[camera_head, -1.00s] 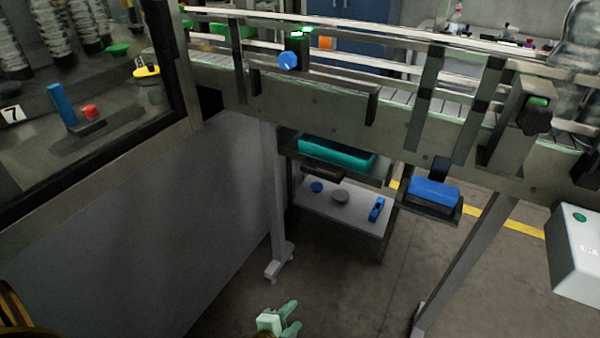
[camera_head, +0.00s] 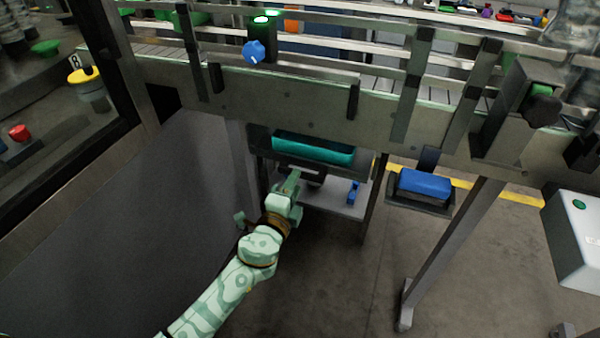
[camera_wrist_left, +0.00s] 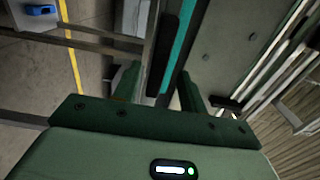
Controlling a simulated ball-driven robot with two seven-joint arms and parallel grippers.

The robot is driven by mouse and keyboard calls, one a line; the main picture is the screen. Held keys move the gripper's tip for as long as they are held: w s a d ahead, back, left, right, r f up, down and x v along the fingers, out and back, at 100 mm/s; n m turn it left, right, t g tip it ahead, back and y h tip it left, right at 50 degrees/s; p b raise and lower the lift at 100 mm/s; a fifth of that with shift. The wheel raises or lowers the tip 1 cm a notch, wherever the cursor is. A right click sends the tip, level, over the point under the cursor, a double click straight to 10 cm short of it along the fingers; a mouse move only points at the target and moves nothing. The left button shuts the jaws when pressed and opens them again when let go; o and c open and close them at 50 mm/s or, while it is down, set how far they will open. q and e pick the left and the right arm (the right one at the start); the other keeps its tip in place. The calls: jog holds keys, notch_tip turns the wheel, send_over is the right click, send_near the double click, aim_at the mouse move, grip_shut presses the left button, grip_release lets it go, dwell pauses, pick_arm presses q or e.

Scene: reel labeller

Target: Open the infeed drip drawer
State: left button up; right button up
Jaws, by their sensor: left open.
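The drip drawer (camera_head: 318,152), with a teal interior, hangs under the conveyor at the centre of the head view. It looks pushed in. A dark handle bar (camera_head: 308,176) runs below its front, partly hidden by my gripper. My left gripper (camera_head: 292,184) is open just in front of the handle. In the left wrist view, the teal strip of the drawer (camera_wrist_left: 183,45) and the dark handle (camera_wrist_left: 163,60) lie ahead, between the open fingers of the left gripper (camera_wrist_left: 160,85). I cannot tell whether the fingers touch it. My right gripper is not in view.
A blue block (camera_head: 425,184) sits in a small tray to the right of the drawer. A low shelf (camera_head: 330,204) with a small blue item (camera_head: 353,192) stands below the drawer. A grey panel fills the left, and a slanted leg (camera_head: 450,250) stands at right.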

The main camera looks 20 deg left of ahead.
aim_at(301, 177)
pick_arm(q)
jog(key=w, duration=0.4)
jog(key=shift+w+d+f, duration=0.1)
jog(key=shift+w, duration=0.25)
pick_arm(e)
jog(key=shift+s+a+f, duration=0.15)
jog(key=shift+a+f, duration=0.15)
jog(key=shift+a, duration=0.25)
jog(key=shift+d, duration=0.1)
